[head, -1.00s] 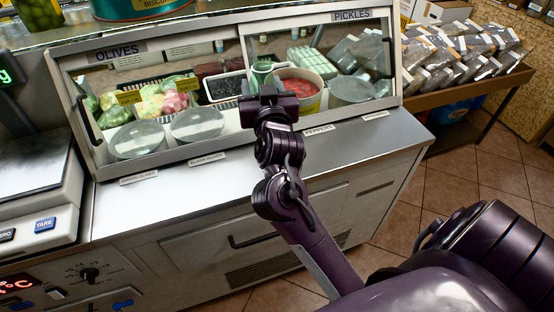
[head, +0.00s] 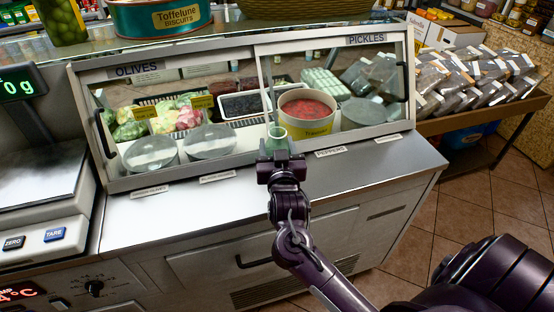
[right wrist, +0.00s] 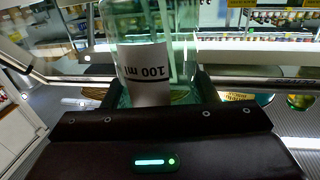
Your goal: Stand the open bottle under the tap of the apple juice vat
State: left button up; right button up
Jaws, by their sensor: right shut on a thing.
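My right gripper (head: 278,160) is shut on a pale green glass bottle (head: 277,142). The bottle's open mouth points up in the head view, and it looks about upright, in front of the glass case and above the steel counter ledge. In the right wrist view the bottle (right wrist: 148,40) stands between the fingers, with a white "100 ml" label facing the camera. The apple juice vat and its tap are not in view. My left gripper is not in view.
A glass-fronted case (head: 245,100) of olives and pickles stands close behind the bottle. A scale (head: 45,185) is at the left. A biscuit tin (head: 160,16) and a jar (head: 62,20) are above the case. Bare steel ledge (head: 235,190) and tiled floor (head: 440,240) are clear.

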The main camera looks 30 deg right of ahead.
notch_tip(320, 180, down, 4)
jog(key=shift+f, duration=0.25)
jog(key=shift+f, duration=0.2)
jog(key=o, duration=1.2)
jog(key=shift+c, duration=0.2)
